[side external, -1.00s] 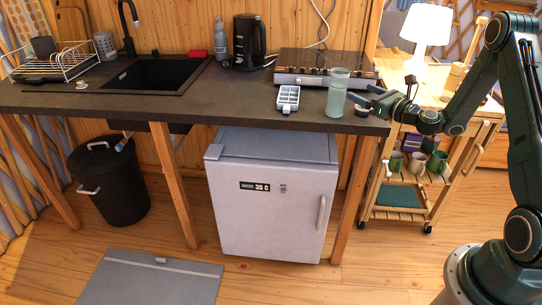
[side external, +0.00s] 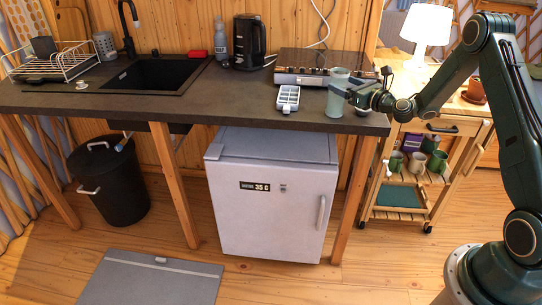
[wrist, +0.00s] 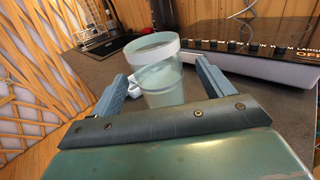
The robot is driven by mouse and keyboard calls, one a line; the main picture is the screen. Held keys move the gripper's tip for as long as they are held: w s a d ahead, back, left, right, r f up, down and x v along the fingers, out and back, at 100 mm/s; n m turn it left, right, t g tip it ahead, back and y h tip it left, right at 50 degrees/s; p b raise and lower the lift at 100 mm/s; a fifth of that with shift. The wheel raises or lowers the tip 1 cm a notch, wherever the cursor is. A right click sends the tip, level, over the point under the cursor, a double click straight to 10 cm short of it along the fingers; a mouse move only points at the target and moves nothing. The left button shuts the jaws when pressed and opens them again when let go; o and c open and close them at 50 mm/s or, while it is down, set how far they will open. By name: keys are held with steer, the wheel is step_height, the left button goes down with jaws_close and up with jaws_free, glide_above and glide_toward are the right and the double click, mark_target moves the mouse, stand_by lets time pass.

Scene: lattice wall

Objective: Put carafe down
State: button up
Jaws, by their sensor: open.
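The carafe (side external: 337,93) is a pale green, translucent vessel standing upright on the dark countertop, near its right front corner. It also shows in the wrist view (wrist: 155,72), with a whitish band around its top. My gripper (side external: 349,91) is at the carafe's right side at mid height. In the wrist view my gripper (wrist: 165,82) is open, with one blue-grey finger on each side of the carafe. Whether either finger touches it I cannot tell. The carafe's lower part is hidden in the wrist view behind the gripper's dark crossbar.
A white ice tray (side external: 288,99) lies just left of the carafe. A cooktop (side external: 315,67) stands behind it. The counter's right edge is close by, with a wooden cart (side external: 455,125) holding a lamp (side external: 426,30) beyond.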

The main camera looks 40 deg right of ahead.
mark_target(334, 79)
steer(key=shift+w+a, duration=0.15)
steer(key=shift+w, duration=2.25)
steer(key=c, duration=1.7)
steer(key=shift+r, duration=0.2)
step_height(334, 79, up, 20)
steer(key=shift+f, duration=0.15)
steer(key=shift+f, duration=0.1)
